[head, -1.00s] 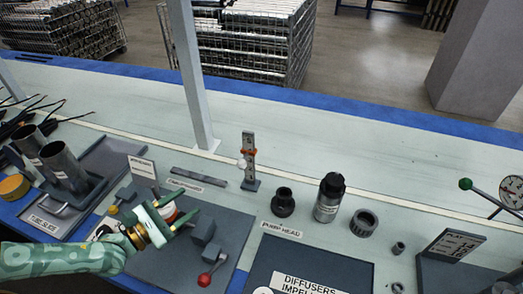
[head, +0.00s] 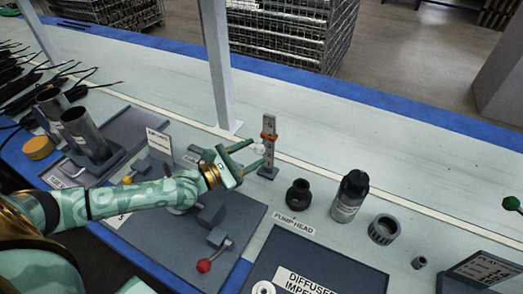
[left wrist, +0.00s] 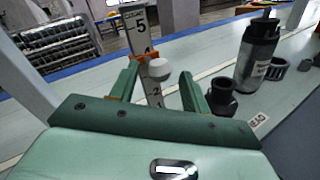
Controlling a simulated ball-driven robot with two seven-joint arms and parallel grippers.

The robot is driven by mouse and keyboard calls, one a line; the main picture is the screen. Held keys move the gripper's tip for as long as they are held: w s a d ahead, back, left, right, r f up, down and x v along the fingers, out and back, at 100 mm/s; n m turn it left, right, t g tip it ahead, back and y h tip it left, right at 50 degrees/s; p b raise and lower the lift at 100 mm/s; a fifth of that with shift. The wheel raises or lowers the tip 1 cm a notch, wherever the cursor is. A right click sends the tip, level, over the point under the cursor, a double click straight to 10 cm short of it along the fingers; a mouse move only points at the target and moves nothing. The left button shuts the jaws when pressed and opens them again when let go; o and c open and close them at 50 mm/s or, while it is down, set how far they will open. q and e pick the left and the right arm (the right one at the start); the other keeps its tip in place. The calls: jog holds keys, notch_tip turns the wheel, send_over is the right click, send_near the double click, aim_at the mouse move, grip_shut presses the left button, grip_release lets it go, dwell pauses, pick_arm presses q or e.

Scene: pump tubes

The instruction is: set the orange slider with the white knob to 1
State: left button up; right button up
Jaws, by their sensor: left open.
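The upright grey scale post (head: 268,124) stands on a small base on the bench, and it also shows in the left wrist view (left wrist: 139,25). The orange slider (head: 269,137) sits on the post; in the left wrist view it (left wrist: 132,59) lies between the 4 above and the 2 below. Its white knob (head: 259,148) sticks out toward my left gripper (head: 256,154). That gripper is open, with its green fingers reaching to the post. In the left wrist view the knob (left wrist: 158,69) appears between the two fingers, with no clear contact. My right gripper is not in view.
A black fitting (head: 298,194), a dark bottle (head: 350,196) and a grey ring (head: 384,229) stand to the right of the post. A white pillar (head: 216,65) rises behind to the left. A red-knobbed lever (head: 204,265) lies below my arm.

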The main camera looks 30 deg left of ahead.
aim_at(260, 149)
pick_arm(q)
jog(key=x, duration=0.2)
jog(key=shift+w+d, duration=0.1)
jog(key=shift+w, duration=0.15)
jog(key=shift+w+d, duration=0.15)
jog(key=shift+w, duration=0.2)
